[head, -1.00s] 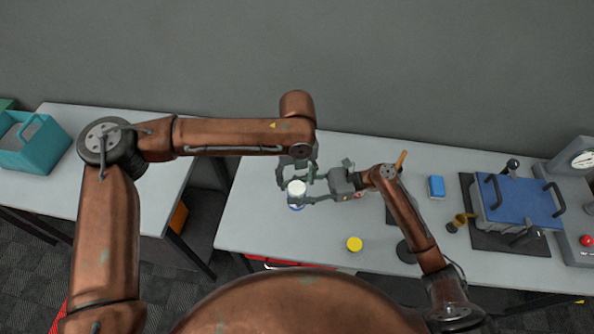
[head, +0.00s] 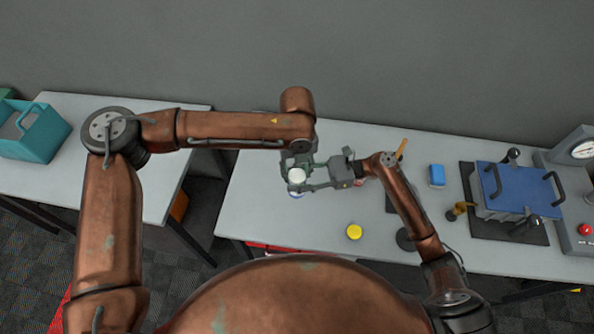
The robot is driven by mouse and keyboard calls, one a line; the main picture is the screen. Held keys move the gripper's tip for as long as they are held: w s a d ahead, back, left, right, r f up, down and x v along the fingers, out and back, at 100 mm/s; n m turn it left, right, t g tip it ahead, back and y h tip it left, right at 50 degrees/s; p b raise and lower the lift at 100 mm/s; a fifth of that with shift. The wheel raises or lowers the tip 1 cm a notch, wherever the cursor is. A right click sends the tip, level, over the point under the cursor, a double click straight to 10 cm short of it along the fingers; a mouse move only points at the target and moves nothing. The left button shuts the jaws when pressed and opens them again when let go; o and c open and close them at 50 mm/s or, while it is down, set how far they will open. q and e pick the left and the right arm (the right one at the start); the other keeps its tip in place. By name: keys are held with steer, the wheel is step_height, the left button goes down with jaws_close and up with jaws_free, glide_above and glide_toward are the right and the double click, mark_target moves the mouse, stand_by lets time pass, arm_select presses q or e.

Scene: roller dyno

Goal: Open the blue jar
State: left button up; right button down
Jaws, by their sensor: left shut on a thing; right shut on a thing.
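The blue jar (head: 296,195) is near the back left of the middle table, with a round white lid (head: 297,175) on top. Only a small blue part shows below the lid. My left gripper (head: 296,167) comes in from the back and is shut at the lid. My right gripper (head: 306,178) reaches in from the right and is shut on the jar, its fingers on either side. The fingers of both grippers crowd together, so the exact contact points are hidden.
A yellow round thing (head: 354,232) lies in front of the jar. A teal carrier (head: 38,135) stands on the left table.

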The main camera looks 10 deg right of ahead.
arm_select(q)
steer(key=c, duration=0.3)
steer(key=n, duration=0.3)
steer(key=shift+c, duration=0.2)
steer(key=o, duration=1.3)
